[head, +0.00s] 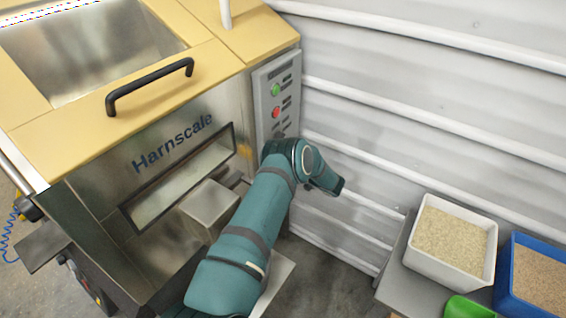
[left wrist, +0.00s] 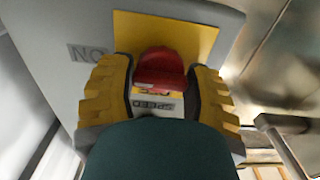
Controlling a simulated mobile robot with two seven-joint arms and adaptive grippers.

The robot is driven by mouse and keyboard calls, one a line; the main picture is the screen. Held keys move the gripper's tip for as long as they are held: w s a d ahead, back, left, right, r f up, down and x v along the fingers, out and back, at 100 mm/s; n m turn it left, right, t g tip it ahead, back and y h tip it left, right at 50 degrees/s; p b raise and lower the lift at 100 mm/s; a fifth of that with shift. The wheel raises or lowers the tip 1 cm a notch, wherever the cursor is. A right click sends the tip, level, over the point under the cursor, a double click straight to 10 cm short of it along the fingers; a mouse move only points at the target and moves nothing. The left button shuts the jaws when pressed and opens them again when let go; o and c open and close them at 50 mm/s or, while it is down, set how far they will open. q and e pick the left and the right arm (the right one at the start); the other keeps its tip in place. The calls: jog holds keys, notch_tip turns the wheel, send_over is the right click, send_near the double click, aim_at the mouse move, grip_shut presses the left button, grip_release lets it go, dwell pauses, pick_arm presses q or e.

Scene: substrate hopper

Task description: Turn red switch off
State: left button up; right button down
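The red switch (left wrist: 160,70) shows in the left wrist view on a yellow plate (left wrist: 200,36) fixed to a grey panel. Small label text below it and a label at its left appear upside down. My left gripper (left wrist: 160,92) has its yellow fingers on either side of the switch, with the gap about as wide as the switch. Whether the pads touch it is hard to tell. In the head view, my teal arm reaches to the lower part of the control panel (head: 264,98); it hides the switch and gripper there. My right gripper is not in view.
The metal hopper (head: 100,195) marked Harnscale, with a black handle (head: 150,85), stands left of the panel. A ribbed white wall (head: 420,80) is close on the right. A white bin (head: 425,255) and a blue bin (head: 508,265) stand at lower right.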

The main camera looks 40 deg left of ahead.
pick_arm(q)
jog(key=c, duration=0.4)
jog(key=shift+n, duration=0.4)
jog(key=n, duration=0.3)
jog(key=shift+n, duration=0.4)
jog(key=n, duration=0.3)
jog(key=shift+n, duration=0.3)
jog(key=n, duration=0.5)
jog(key=shift+f+n, duration=0.1)
jog(key=shift+n, duration=2.3)
